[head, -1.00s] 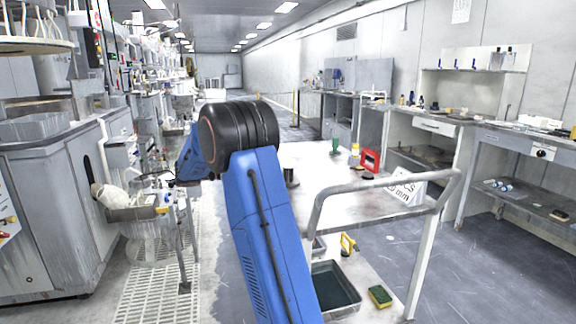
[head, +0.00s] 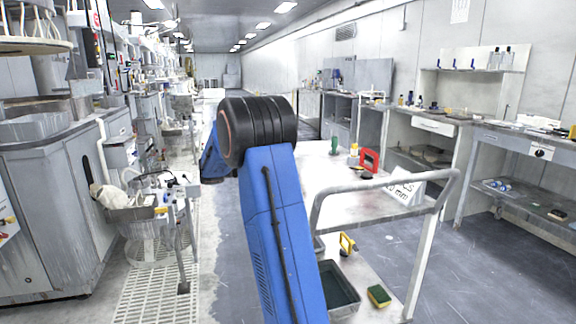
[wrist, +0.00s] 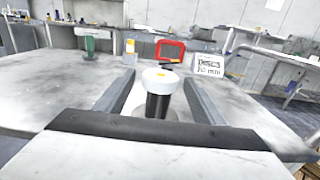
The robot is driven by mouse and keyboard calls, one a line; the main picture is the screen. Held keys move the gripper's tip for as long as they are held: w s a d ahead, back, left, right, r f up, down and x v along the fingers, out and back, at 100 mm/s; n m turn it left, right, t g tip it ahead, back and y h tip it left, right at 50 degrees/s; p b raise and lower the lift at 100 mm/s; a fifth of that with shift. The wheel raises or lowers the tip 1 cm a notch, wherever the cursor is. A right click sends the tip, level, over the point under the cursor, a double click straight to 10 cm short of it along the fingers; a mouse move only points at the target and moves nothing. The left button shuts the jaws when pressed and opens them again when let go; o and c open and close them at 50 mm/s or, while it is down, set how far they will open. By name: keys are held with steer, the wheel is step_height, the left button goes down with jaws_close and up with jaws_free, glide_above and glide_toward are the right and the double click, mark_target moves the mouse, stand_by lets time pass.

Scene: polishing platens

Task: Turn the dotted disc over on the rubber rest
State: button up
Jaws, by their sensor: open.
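In the wrist view, a white disc (wrist: 158,76) with a yellow mark on its top lies flat on a short black post (wrist: 157,105), which looks like the rubber rest. The post stands on the pale cart top (wrist: 62,114). My gripper (wrist: 160,84) is open, with one grey finger to the left of the disc and post and one to the right. A gap shows on each side, and I cannot tell how far the fingertips reach past the disc. In the head view my arm hides the gripper, the disc and the post.
A red frame (head: 369,160), a white label card (head: 405,192), a green item (head: 334,146) and a yellow-topped bottle (head: 353,154) stand on the cart. A metal rail (head: 385,184) edges it. A grey tray (head: 338,290) and sponge (head: 379,296) sit on the lower shelf.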

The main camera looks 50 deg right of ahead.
steer(key=c, duration=1)
steer(key=shift+r, duration=3.5)
steer(key=m, duration=0.1)
steer(key=m+t, duration=0.1)
steer(key=m, duration=0.1)
steer(key=shift+s+r+h, duration=0.1)
steer(key=shift+r+h, duration=0.2)
steer(key=shift+r, duration=0.05)
steer(key=m, duration=0.5)
steer(key=shift+a+r+t, duration=0.1)
steer(key=shift+r+t, duration=0.1)
steer(key=shift+t, duration=0.2)
steer(key=m, duration=0.3)
steer(key=shift+s+r+m+t+h, duration=0.1)
steer(key=shift+r+m+t+h, duration=0.1)
steer(key=shift+m+t+h, duration=0.2)
steer(key=m, duration=0.4)
steer(key=shift+a+r+t, duration=0.15)
steer(key=shift+r+t, duration=0.1)
steer(key=shift+t, duration=0.15)
